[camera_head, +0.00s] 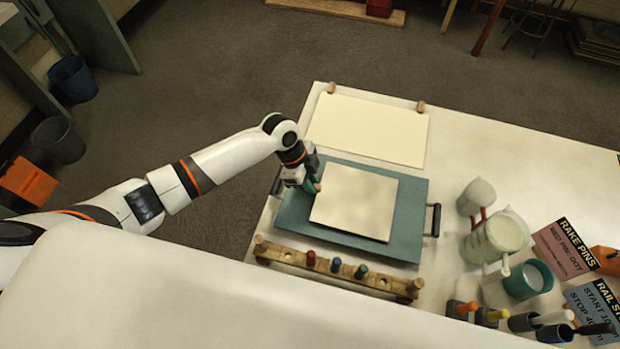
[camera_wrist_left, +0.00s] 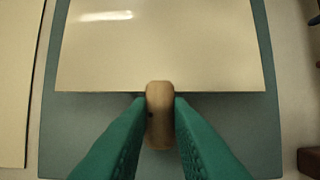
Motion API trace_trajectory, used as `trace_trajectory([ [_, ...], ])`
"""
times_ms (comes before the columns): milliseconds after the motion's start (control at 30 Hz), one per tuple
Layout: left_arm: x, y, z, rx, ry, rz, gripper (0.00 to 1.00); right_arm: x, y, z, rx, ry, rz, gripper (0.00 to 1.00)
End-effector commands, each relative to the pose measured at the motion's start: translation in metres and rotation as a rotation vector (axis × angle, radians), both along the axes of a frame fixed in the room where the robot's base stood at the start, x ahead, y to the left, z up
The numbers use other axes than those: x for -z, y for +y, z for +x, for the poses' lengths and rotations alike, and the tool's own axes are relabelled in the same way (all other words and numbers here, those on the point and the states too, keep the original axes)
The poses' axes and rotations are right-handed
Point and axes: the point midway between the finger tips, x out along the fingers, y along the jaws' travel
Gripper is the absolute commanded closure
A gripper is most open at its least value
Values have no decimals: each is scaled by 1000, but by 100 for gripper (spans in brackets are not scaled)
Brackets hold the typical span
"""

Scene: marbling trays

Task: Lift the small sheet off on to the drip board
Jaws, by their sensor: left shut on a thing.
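The small sheet (camera_head: 355,201) is a pale cream square lying over the teal tray (camera_head: 410,215), its near-left edge parallel to the tray's side. My left gripper (camera_head: 313,186) is at the sheet's left edge. In the left wrist view its green fingers (camera_wrist_left: 160,120) are shut on a wooden tab (camera_wrist_left: 160,100) at the middle of the sheet's edge (camera_wrist_left: 160,60). I cannot tell whether the sheet touches the tray or hangs just above it. A cream board (camera_head: 368,128), likely the drip board, lies behind the tray with nothing on it. My right gripper is out of view.
Wooden pegs (camera_head: 421,106) stand at the board's far edge. A wooden rack (camera_head: 335,270) with coloured pins lies in front of the tray. Jugs (camera_head: 490,238), a teal cup (camera_head: 528,278) and signs (camera_head: 565,250) crowd the right. The table right of the board is clear.

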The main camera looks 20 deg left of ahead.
Motion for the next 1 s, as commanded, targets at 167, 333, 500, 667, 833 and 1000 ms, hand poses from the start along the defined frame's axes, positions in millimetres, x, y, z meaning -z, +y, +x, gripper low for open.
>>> trace_trajectory([
  [167, 3, 0, 0, 0, 0, 0, 100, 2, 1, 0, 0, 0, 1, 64],
  [333, 3, 0, 0, 0, 0, 0, 100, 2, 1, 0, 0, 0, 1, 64],
  [500, 3, 0, 0, 0, 0, 0, 56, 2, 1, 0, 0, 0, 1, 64],
  [667, 3, 0, 0, 0, 0, 0, 56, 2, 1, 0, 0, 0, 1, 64],
  [833, 3, 0, 0, 0, 0, 0, 38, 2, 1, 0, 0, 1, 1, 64],
  [1000, 3, 0, 0, 0, 0, 0, 38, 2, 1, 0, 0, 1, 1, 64],
])
